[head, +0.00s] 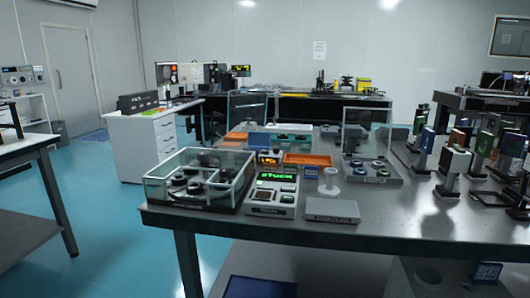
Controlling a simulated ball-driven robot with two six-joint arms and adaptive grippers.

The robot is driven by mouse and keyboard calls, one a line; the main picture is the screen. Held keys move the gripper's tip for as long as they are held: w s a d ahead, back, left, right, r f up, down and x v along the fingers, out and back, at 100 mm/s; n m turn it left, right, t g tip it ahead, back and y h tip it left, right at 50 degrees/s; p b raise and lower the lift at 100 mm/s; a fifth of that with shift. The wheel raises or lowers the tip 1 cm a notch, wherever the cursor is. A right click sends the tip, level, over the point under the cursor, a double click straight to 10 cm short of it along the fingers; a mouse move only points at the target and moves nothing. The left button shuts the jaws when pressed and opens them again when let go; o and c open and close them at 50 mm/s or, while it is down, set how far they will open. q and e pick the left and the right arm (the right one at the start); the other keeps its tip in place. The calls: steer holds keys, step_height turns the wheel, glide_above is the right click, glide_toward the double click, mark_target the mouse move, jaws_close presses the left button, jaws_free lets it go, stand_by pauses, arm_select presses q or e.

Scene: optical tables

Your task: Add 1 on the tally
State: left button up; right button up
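A grey device with a lit green display and several buttons (274,192) sits near the front left of the optical table. Its display seems to read "STOCK"; I cannot tell for sure. A smaller unit with a lit orange readout (268,158) stands just behind it; its characters are too small to read surely. I cannot tell which of the two is the tally. Neither of my grippers is in view.
A glass-walled case with dark round parts (152,192) stands left of the green-display device. A flat grey box (332,210) and a white spool-like piece (329,184) are to its right. Orange trays (307,159) lie behind. The optical table (420,222) is bare at front right.

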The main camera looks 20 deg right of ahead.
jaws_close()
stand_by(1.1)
